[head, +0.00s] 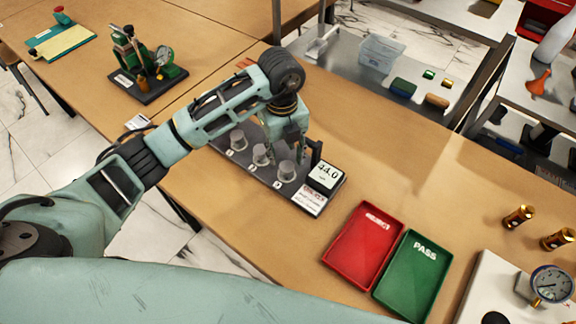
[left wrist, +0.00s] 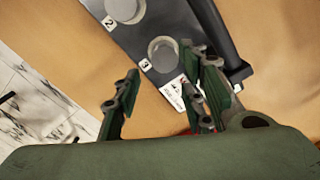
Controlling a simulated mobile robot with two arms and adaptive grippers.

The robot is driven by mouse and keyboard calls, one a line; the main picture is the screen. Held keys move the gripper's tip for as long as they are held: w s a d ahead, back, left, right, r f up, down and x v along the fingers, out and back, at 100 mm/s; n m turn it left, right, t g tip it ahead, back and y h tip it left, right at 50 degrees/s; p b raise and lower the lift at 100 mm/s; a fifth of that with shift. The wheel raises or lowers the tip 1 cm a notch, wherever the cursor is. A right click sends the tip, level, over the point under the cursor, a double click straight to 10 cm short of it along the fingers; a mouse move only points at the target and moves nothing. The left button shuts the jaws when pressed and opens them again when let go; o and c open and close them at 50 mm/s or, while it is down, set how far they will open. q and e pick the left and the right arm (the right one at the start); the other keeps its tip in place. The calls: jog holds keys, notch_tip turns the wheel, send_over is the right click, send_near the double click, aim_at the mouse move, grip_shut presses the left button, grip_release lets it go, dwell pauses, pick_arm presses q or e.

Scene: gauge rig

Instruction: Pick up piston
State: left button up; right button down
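Three grey metal cylinders stand in a row on a dark rack (head: 240,160), at marks 1, 2 and 3. I cannot tell for sure that these are the pistons. The third cylinder (head: 286,172) is nearest the display and shows in the left wrist view (left wrist: 163,54). My left gripper (head: 290,147) points down above the rack near that cylinder. In the left wrist view its fingers (left wrist: 165,97) are spread apart with nothing between them. The second cylinder (head: 261,154) and first cylinder (head: 238,139) stand to the left. My right gripper is out of view.
A display reading 44.0 (head: 325,175) stands at the rack's right end. A red tray (head: 345,250) and a green PASS tray (head: 400,285) lie to the right. Brass cylinders (head: 518,216) and a gauge (head: 549,284) are farther right. The table between rack and shelves is clear.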

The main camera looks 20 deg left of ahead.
aim_at(283, 167)
pick_arm(q)
jog(key=shift+a+f, duration=0.15)
jog(key=shift+f, duration=0.2)
notch_tip(283, 167, down, 6)
jog(key=shift+s+f+p, duration=0.15)
jog(key=shift+p, duration=0.8)
jog(key=shift+f, duration=0.3)
jog(key=shift+c, duration=0.4)
grip_shut()
